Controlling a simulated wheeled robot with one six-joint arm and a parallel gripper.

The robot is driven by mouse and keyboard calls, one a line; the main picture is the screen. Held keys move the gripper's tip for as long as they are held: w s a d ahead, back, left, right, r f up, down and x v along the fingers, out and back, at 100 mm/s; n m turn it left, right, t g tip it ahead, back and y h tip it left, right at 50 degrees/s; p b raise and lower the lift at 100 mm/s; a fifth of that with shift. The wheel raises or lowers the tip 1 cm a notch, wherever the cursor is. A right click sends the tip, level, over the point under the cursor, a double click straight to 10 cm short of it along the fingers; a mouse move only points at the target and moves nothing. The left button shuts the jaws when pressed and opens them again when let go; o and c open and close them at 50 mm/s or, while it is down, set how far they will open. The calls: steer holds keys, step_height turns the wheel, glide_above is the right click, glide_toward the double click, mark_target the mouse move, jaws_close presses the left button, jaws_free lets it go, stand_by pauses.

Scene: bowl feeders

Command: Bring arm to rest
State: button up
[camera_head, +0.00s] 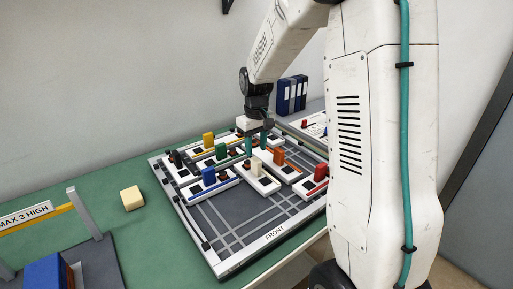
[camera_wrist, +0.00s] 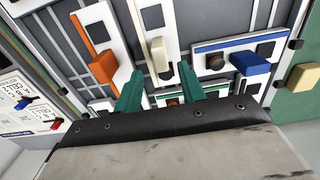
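My gripper (camera_head: 256,146) hangs from my arm over the back part of the grey board, among the bowl feeders' coloured blocks. Its two green fingers point down and stand apart. In the wrist view the gripper (camera_wrist: 159,72) shows the fingers spread, with nothing seen held between them. A cream block (camera_head: 256,166) on a white holder lies just in front of the fingers. It also shows just beyond the fingertips in the wrist view (camera_wrist: 160,56). Whether the fingers touch anything is hard to tell.
The grey board (camera_head: 222,240) carries several white holders with blue (camera_head: 209,177), orange (camera_head: 279,158), red (camera_head: 320,172), yellow and green blocks. A loose cream block (camera_head: 132,199) lies on the green table (camera_head: 125,165). A barred stand (camera_head: 72,212) is at left; blue binders (camera_head: 292,94) stand behind.

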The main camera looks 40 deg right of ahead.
stand_by(0.3)
steer(key=s+a+r, duration=0.4)
steer(key=s, duration=0.6)
steer(key=s+a+r+t, duration=0.1)
steer(key=s+a+r, duration=0.3)
steer(key=s, duration=0.6)
steer(key=s+a+r, duration=0.4)
steer(key=s+a, duration=0.2)
steer(key=s, duration=0.3)
steer(key=shift+s+r, duration=0.2)
steer(key=shift+s, duration=0.2)
